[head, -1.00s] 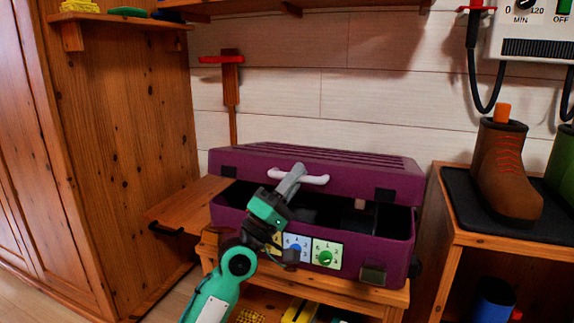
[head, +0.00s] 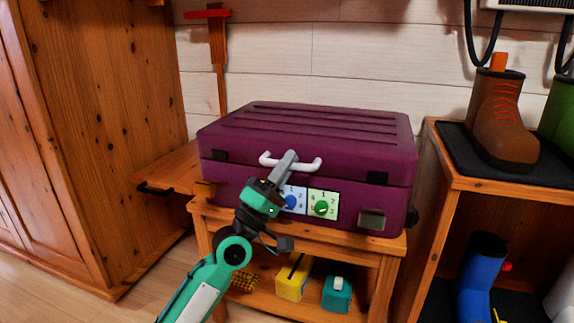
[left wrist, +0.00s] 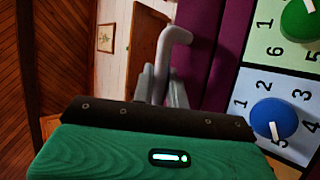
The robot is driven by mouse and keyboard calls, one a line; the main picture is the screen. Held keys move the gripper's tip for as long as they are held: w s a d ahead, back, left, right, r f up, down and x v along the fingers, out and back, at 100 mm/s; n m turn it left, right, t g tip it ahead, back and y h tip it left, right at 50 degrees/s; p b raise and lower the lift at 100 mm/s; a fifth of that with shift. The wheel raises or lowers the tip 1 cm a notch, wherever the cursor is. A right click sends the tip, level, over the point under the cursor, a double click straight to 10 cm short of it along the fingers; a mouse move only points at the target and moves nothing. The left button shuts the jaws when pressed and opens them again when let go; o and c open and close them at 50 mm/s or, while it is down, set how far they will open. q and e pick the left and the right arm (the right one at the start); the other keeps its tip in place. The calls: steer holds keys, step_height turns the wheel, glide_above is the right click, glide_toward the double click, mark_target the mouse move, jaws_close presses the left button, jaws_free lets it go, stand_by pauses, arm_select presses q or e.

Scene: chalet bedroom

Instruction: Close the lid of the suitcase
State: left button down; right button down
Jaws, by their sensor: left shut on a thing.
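The purple suitcase (head: 310,150) sits on a small wooden stand. Its lid (head: 310,125) lies down on the body, with only a thin dark seam at the front. My left gripper (head: 287,162) is shut on the white handle (head: 308,163) on the lid's front edge, near the handle's left half. In the left wrist view the handle (left wrist: 172,45) rises from between the fingers (left wrist: 160,85). A blue dial (head: 291,201) and a green dial (head: 323,207) are on the suitcase front; my gripper partly covers the panel left of them. My right gripper is not in view.
The wooden stand (head: 300,231) has a lower shelf with a yellow box (head: 293,277) and a teal box (head: 337,292). A wooden wardrobe (head: 90,130) stands at left. A shelf at right holds a brown boot (head: 502,115) and a blue boot (head: 483,278).

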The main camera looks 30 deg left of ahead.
arm_select(q)
steer(key=c, duration=1.8)
jaws_free()
steer(key=shift+w+d+f, duration=0.1)
steer(key=shift+f, duration=0.35)
steer(key=shift+o, duration=0.5)
steer(key=v, duration=1.3)
steer(key=shift+s+p, duration=0.35)
steer(key=shift+s, duration=0.05)
steer(key=shift+f, duration=0.15)
steer(key=shift+a, duration=0.2)
